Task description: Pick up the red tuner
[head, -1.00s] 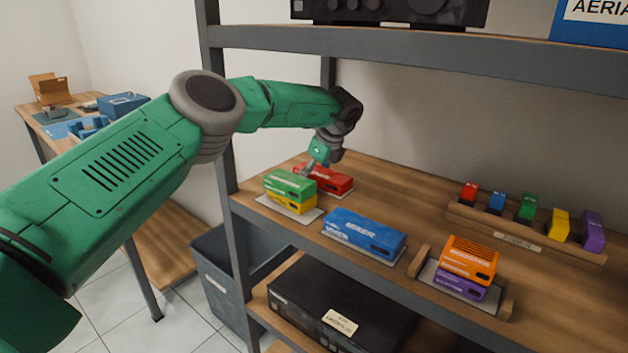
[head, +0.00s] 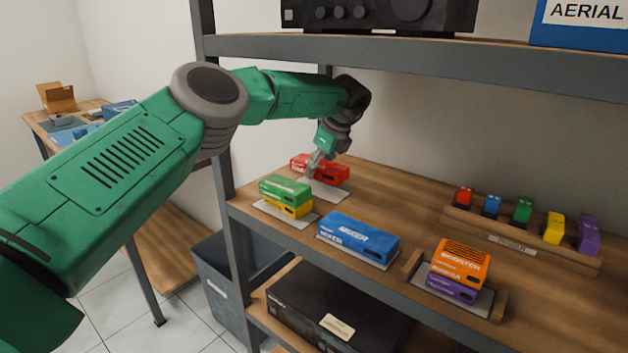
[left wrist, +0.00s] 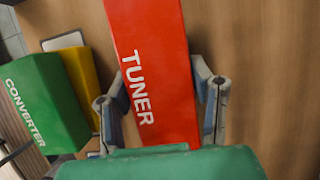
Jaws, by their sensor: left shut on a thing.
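In the head view the tuner appears lifted above a pale mat (head: 328,193). My right gripper is not in view.
A green converter (head: 285,188) sits on a yellow box (head: 289,208) close by. A blue mixer (head: 358,236) and an orange booster (head: 460,261) on a purple box stand to the right. The shelf's upright (head: 222,140) is left of the tuner; an upper shelf (head: 420,55) hangs above.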

